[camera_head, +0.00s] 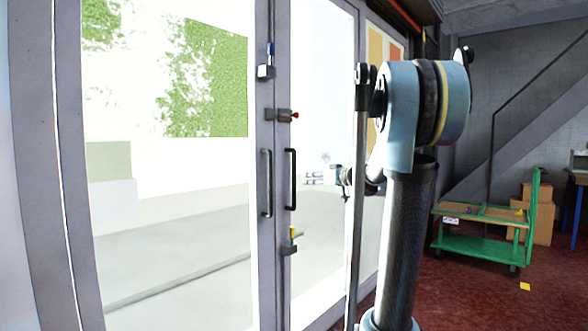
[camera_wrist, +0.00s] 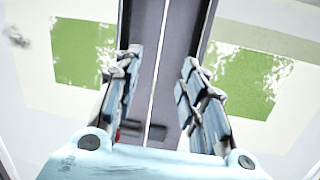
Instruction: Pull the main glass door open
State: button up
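The main glass door (camera_head: 170,240) has a grey frame and two leaves meeting at narrow stiles; it looks closed. My gripper (camera_head: 312,179) is small in the head view, to the right of the right handle and partly hidden by my arm. In the wrist view my gripper (camera_wrist: 160,65) is open and empty, its fingers spread either side of the grey door stiles (camera_wrist: 175,50). No handle shows clearly between the fingers.
Below is a yellow-topped latch (camera_head: 289,241). A green cart (camera_head: 482,248) and cardboard boxes (camera_head: 543,205) stand at right. A yellow item (camera_head: 524,286) lies on the red floor.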

aim_at(295, 164)
jog(key=w+d+r+t, duration=0.2)
jog(key=w+d+r, duration=0.15)
jog(key=w, duration=0.25)
jog(key=x, duration=1.7)
jog(key=shift+w+a+r, duration=0.1)
jog(key=shift+a+r, duration=0.15)
jog(key=shift+a, duration=0.15)
grip_shut()
